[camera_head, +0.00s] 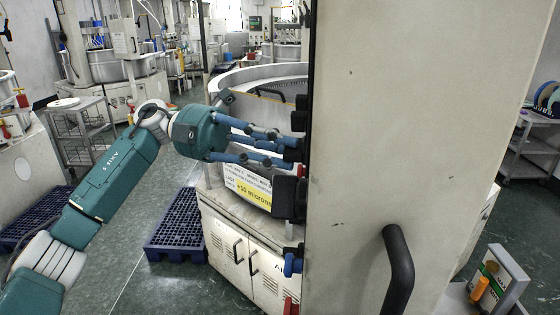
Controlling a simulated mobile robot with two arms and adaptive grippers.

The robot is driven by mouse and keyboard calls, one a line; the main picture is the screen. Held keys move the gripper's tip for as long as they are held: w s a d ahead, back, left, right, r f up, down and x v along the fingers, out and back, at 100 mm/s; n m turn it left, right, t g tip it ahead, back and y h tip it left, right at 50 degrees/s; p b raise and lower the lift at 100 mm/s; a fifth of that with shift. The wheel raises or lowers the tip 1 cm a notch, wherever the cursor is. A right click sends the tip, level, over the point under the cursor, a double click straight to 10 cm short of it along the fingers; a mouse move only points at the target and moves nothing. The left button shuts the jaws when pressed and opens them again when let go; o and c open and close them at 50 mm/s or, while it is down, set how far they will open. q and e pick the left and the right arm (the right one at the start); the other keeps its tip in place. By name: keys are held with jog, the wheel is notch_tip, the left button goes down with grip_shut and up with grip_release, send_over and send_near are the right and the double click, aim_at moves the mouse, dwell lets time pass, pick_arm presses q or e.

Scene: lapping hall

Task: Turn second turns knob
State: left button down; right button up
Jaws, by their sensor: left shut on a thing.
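The tall beige control cabinet (420,130) fills the right half of the view. Its control side faces left and shows almost edge-on. Several black controls stick out from that edge, among them a large black one (287,197). My left gripper (293,153) reaches in from the left, with its blue fingers closed at a knob on the cabinet's control side. The fingers and the steep angle hide most of that knob, and its marking cannot be read. My right gripper is not in view.
A round lapping machine (262,78) stands behind the gripper, with a yellow label (252,192) on its side. Below on the panel edge is a blue control (291,264). A black handle (397,268) juts from the cabinet front. Blue pallets (176,228) lie on the floor.

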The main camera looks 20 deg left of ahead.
pick_arm(q)
jog(key=shift+m+b, duration=0.3)
jog(key=shift+m, duration=0.2)
jog(key=c, duration=1.5)
grip_release()
jog(key=shift+c, duration=0.2)
jog(key=w+a, duration=0.1)
jog(key=a, duration=1.1)
jog(key=shift+w+r, duration=0.15)
jog(key=shift+r, duration=0.3)
